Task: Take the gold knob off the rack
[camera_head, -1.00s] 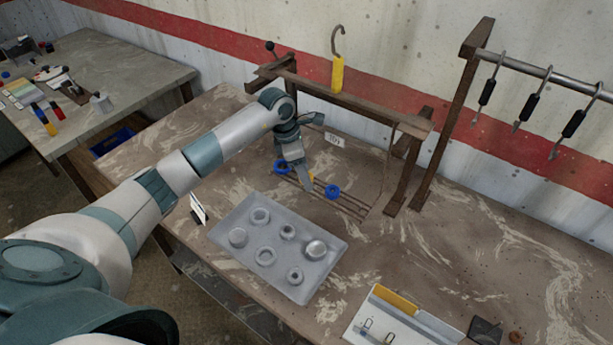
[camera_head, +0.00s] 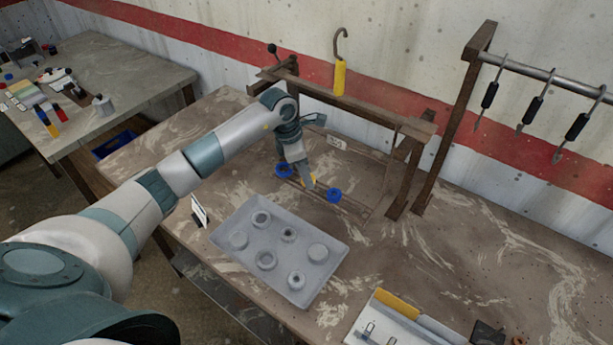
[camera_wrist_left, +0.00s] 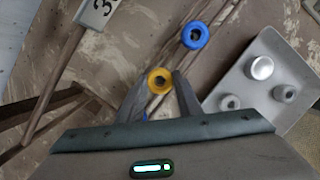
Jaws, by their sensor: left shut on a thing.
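The gold knob (camera_wrist_left: 159,80) is a ring-like piece with a dark centre, between the fingertips of my left gripper (camera_wrist_left: 160,88) in the left wrist view. The gripper is shut on it. In the head view the left gripper (camera_head: 308,184) hides most of the knob, at the low rail rack (camera_head: 352,207). I cannot tell whether the knob touches the rails. One blue knob (camera_head: 334,194) sits on the rack to its right, another blue knob (camera_head: 284,170) to its left. My right gripper is not in view.
A grey tray (camera_head: 228,222) with several round pieces lies in front of the rack. A wooden frame (camera_head: 365,108) with a yellow-handled hook (camera_head: 339,78) stands behind. A small number card (camera_head: 337,143) is near the rack.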

